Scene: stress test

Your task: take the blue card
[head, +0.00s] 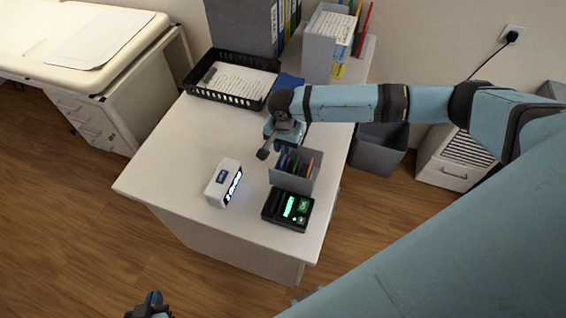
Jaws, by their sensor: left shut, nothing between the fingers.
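A small grey open holder (305,184) stands on the white desk, with several thin upright cards (296,163) in it. Dark, green and orange-red edges show; I cannot clearly tell which one is blue. A flat blue item (291,81) lies beside the black tray, partly hidden by my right arm. My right gripper (275,148) points down at the holder's back left side. Its fingers are small and partly hidden, so I cannot tell its opening or whether it touches a card. My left gripper (152,302) is shut and empty at the bottom edge, away from the desk.
A white digital clock (222,184) and a black device with a green display (288,209) stand near the holder. A black tray with papers (222,95), a grey binder box (243,26) and a magazine file (320,48) stand behind. The desk's left front (160,170) is clear.

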